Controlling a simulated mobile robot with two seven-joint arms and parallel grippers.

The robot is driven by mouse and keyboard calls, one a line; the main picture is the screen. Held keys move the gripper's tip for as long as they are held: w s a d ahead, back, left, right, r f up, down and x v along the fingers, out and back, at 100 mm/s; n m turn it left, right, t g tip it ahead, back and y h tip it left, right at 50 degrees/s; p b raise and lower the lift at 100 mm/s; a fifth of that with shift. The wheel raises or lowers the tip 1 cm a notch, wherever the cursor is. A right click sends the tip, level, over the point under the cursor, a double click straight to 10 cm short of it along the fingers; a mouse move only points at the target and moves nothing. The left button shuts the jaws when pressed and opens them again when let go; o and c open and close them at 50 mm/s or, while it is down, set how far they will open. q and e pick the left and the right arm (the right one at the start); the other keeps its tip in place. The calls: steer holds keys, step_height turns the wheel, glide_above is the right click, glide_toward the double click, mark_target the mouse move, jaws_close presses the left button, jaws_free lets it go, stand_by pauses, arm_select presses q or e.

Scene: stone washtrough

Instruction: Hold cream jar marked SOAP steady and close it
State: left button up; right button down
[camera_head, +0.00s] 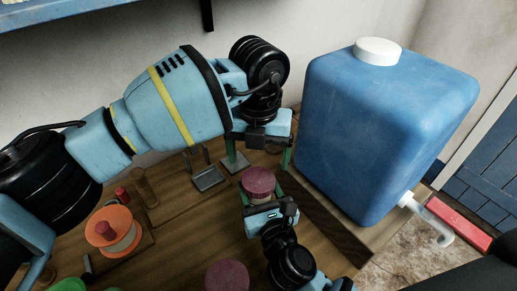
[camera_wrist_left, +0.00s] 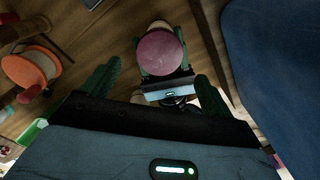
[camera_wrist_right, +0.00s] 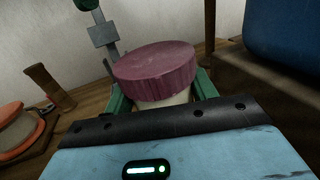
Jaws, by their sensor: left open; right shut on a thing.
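The cream jar (camera_wrist_right: 165,99) stands upright with a ribbed maroon lid (camera_wrist_right: 155,68) on top; I cannot tell whether the lid is screwed tight. The lid also shows in the head view (camera_head: 258,181) and the left wrist view (camera_wrist_left: 160,52). My right gripper (camera_head: 262,192) is shut on the jar body below the lid, its green fingers on either side. My left gripper (camera_head: 262,160) is open and empty above and behind the lid, fingers pointing down. The SOAP marking is not visible.
A large blue tank (camera_head: 380,130) with a white cap stands close on the right. An orange spool (camera_head: 112,230) lies on the wooden top at left. Another maroon disc (camera_head: 227,275) is at the front.

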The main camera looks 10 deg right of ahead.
mark_target(259, 179)
arm_select(q)
steer(key=shift+f, duration=3.4)
steer(key=shift+c, duration=0.5)
steer(key=c, duration=0.9)
steer(key=m, duration=0.6)
steer(key=shift+c, duration=0.2)
steer(key=o, duration=1.1)
steer(key=shift+r, duration=2.25)
